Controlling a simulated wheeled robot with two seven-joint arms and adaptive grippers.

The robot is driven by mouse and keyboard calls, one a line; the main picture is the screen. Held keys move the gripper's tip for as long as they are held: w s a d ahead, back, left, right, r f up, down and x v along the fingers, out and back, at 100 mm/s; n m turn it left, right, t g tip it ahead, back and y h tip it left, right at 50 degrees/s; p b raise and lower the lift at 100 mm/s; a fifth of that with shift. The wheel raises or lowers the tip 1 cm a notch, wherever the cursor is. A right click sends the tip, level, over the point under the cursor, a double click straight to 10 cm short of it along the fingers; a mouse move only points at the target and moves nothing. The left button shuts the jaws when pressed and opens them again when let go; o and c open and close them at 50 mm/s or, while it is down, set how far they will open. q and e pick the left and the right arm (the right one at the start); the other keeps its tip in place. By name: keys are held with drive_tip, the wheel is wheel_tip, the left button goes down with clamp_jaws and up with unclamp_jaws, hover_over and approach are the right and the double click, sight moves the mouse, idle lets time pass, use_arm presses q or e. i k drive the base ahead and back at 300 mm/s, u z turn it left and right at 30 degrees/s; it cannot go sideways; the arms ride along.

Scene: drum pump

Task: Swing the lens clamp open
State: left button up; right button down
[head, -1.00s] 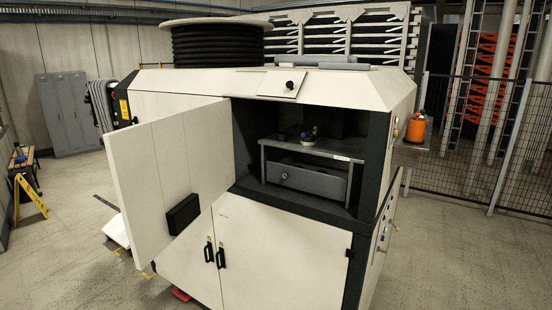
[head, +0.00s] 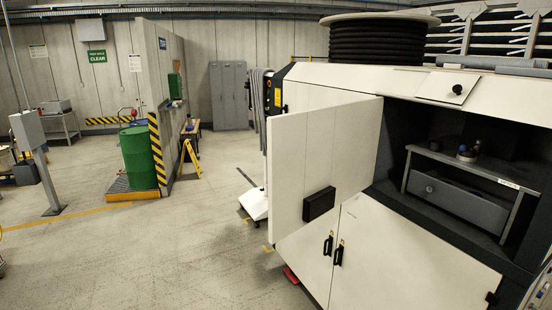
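I cannot make out a lens clamp for certain. A small dark fitting with a round top (head: 466,153) sits on the metal shelf (head: 480,168) inside the open cabinet (head: 395,178) at the right. It is too small to tell whether it is a clamp, or open or shut. A grey drawer (head: 455,199) with a round knob is under the shelf. The cabinet's white door (head: 325,150) stands swung open to the left, with a black box on its face. Neither of my grippers is in view.
A green drum (head: 137,157) stands on a low platform at the left, beside a striped post (head: 157,148). The floor (head: 150,255) at front left is clear.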

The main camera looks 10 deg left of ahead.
sight(463, 147)
drive_tip(key=u, duration=1.2)
drive_tip(key=i, duration=2.6)
drive_tip(key=z, duration=2.95)
drive_tip(key=k, duration=0.55)
drive_tip(key=z, duration=0.3)
